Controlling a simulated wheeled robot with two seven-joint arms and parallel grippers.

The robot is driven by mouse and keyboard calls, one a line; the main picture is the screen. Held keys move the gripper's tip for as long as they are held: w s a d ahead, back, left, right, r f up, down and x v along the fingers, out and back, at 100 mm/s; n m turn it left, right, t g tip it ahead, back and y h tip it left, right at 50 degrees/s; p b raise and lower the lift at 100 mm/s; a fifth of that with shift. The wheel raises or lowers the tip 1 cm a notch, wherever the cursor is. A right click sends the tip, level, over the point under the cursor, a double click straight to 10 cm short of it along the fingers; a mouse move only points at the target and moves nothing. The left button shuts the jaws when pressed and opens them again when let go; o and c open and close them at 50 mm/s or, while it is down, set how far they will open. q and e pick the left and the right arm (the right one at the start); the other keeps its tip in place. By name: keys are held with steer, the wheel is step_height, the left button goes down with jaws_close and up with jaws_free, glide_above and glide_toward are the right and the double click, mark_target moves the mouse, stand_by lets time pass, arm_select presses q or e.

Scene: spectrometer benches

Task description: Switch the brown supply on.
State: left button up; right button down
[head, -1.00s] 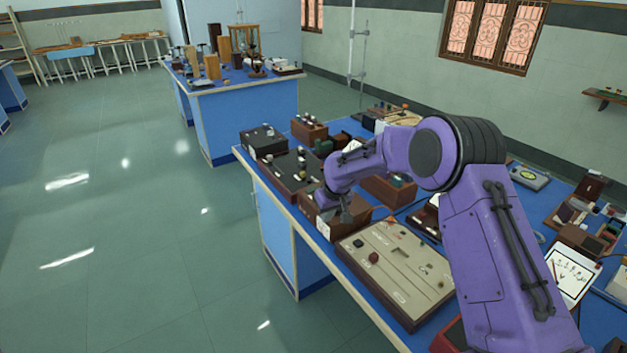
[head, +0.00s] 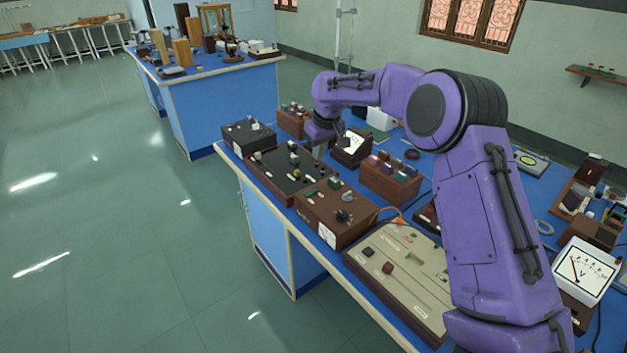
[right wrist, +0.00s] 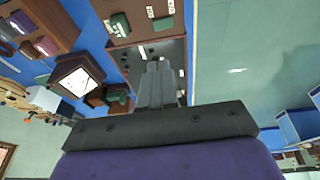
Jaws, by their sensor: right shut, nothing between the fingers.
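The brown supply (head: 335,215) is a brown box near the front edge of the blue bench, with a black knob, small fittings on top and a white label or meter on its front. I cannot read a switch position on it. My right gripper (head: 319,152) is beyond the brown supply, over the dark panel box area, shut and empty; its tips are partly hidden. In the right wrist view the closed fingers (right wrist: 158,82) point toward the dark box, and a brown box (right wrist: 130,22) shows at the top. My left gripper is not in view.
A long dark panel box (head: 288,172) and a black box (head: 248,135) stand left of the supply. A beige panel (head: 405,275) is on its right. A brown meter box (head: 352,147) and a terminal box (head: 390,180) stand behind. Floor is clear at left.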

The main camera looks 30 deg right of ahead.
steer(key=p, duration=0.4)
glide_toward(313, 189)
steer(key=x, duration=0.5)
steer(key=shift+w+f, duration=0.25)
steer(key=shift+f, duration=0.3)
steer(key=shift+s, duration=0.1)
